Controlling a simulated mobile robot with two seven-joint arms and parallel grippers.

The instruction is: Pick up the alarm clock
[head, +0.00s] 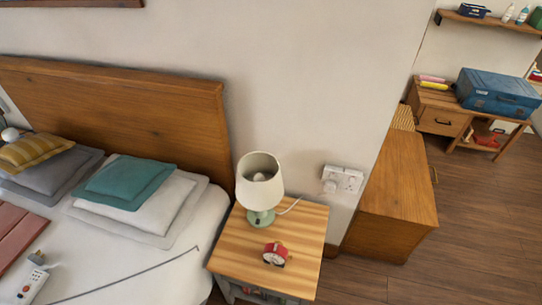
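A small red alarm clock (275,254) with a pale face stands on the wooden top of the bedside table (232,254). It is near the middle of the tabletop, in front of the lamp and a little to its right. Neither of my grippers shows in the head view, and nothing is touching the clock from my side.
A lamp (260,181) with a cream shade and green base stands behind the clock. The bed (170,275) adjoins the table's left side. A wooden cabinet (393,195) stands to the right. Wooden floor (450,265) is clear at lower right.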

